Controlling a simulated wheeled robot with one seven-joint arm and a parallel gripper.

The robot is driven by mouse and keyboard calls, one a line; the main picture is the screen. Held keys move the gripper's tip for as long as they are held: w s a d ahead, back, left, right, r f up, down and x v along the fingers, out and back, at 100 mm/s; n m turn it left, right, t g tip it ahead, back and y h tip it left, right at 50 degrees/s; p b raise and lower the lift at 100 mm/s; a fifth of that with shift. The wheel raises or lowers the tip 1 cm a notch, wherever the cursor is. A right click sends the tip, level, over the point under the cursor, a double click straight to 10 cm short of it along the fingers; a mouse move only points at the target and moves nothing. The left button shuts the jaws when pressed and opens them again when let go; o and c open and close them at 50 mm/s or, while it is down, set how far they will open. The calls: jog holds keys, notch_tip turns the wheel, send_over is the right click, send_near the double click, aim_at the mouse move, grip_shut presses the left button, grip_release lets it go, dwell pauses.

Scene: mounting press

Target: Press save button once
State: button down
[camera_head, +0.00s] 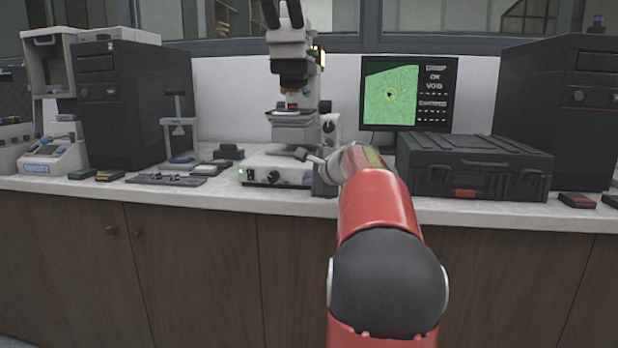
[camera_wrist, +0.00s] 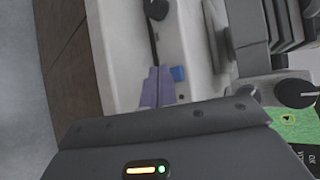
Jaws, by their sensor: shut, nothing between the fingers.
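A small blue button (camera_wrist: 178,73) shows in the wrist view on the pale face of the microscope base. It is likely the save button, but I can read no label on it. My gripper (camera_wrist: 157,71) shows there as two purple-grey fingers, shut together with nothing between them. Their tips are just left of the blue button in the picture; I cannot tell whether they touch it. In the head view, the microscope base (camera_head: 278,168) has a black knob and a green light. My red arm reaches to its right end and hides that part, and I cannot make out the blue button there.
The microscope (camera_head: 293,75) rises above its base. A monitor (camera_head: 408,95) with a green picture stands behind, to the right. A black case (camera_head: 470,165) sits close to my arm's right. A small stand (camera_head: 178,125) and a flat dark plate (camera_head: 165,180) lie to the left.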

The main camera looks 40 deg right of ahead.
dwell(0.3)
jog(key=shift+w+d, duration=0.3)
jog(key=shift+d, duration=0.05)
jog(key=shift+w+d+p, duration=0.25)
jog(key=shift+p, duration=0.25)
dwell(0.4)
jog(key=shift+s, duration=0.1)
jog(key=shift+s+a+b, duration=0.45)
jog(key=shift+a+b, duration=0.05)
jog(key=shift+a, duration=0.1)
jog(key=shift+s+a+f+b, duration=0.1)
jog(key=shift+s+a+b, duration=0.2)
jog(key=shift+a+b, duration=0.05)
jog(key=shift+s+a+b, duration=0.9)
jog(key=shift+s+a, duration=0.45)
jog(key=shift+a, duration=0.2)
